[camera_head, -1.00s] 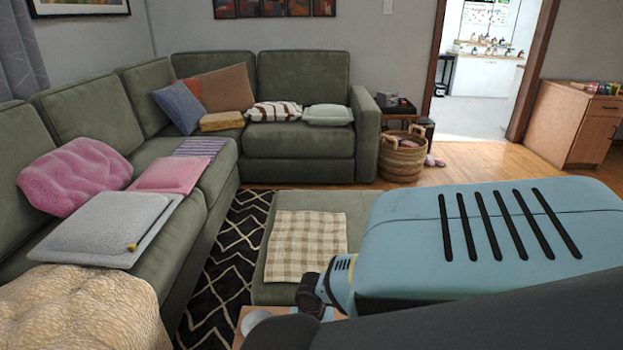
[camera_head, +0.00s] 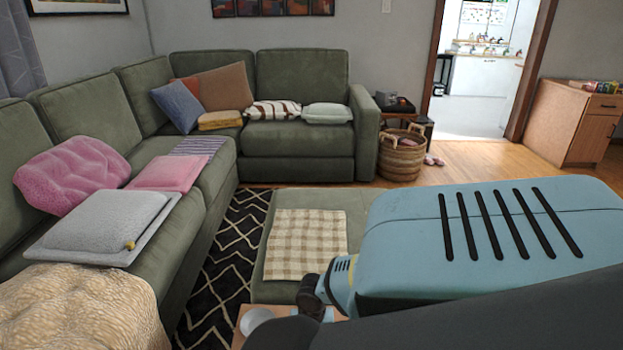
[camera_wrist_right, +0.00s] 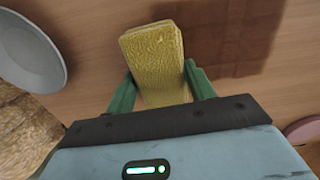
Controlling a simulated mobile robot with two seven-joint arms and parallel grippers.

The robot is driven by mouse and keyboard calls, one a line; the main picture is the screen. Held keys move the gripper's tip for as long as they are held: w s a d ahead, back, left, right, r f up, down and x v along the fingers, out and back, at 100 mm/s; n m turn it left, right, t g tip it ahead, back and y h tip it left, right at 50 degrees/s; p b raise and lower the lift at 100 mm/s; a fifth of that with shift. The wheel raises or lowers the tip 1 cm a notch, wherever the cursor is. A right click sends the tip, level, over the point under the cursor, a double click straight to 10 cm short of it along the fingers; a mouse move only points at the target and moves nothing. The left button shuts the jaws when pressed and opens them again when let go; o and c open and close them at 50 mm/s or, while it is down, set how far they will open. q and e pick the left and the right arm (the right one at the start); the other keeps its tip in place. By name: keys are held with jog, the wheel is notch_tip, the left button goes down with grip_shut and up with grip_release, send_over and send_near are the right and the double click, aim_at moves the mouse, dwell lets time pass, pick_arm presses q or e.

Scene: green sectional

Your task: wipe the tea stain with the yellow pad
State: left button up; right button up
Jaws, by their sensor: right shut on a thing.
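The yellow pad (camera_wrist_right: 156,52) is between the green fingers of my right gripper (camera_wrist_right: 160,75) in the right wrist view. The gripper is shut on it. The tea stain (camera_wrist_right: 228,38) is a dark brown patch on the wooden tabletop (camera_wrist_right: 92,88), above and to the right of the pad in that view. I cannot tell whether the pad touches the tabletop. In the head view my right arm hides the pad, the stain and the gripper's fingers. My left gripper is in neither view.
A grey plate (camera_wrist_right: 30,48) lies left of the pad; it also shows in the head view (camera_head: 256,319). A pinkish round thing (camera_wrist_right: 304,130) is at the wrist view's right edge. The green ottoman (camera_head: 258,272) with a checked cloth (camera_head: 306,245) stands beyond the table.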

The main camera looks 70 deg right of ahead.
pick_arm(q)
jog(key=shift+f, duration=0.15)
pick_arm(e)
jog(key=shift+f, duration=0.25)
jog(key=shift+s, duration=0.1)
jog(key=shift+s+d+r+p, duration=0.1)
jog(key=shift+s+d+p, duration=0.2)
jog(key=shift+s, duration=0.5)
jog(key=shift+s+d+p, duration=0.2)
jog(key=shift+s+p, duration=0.15)
jog(key=shift+s, duration=0.45)
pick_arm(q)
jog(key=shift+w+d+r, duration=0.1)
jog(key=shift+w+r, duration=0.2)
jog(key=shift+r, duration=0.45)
pick_arm(e)
jog(key=shift+s, duration=0.1)
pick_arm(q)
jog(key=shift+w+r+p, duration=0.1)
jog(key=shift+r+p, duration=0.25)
pick_arm(e)
jog(key=shift+s+d+f, duration=0.1)
jog(key=shift+s+d, duration=0.15)
jog(key=shift+s, duration=0.7)
jog(key=shift+s+d+f, duration=0.1)
jog(key=shift+s+d, duration=0.15)
jog(key=shift+s, duration=0.65)
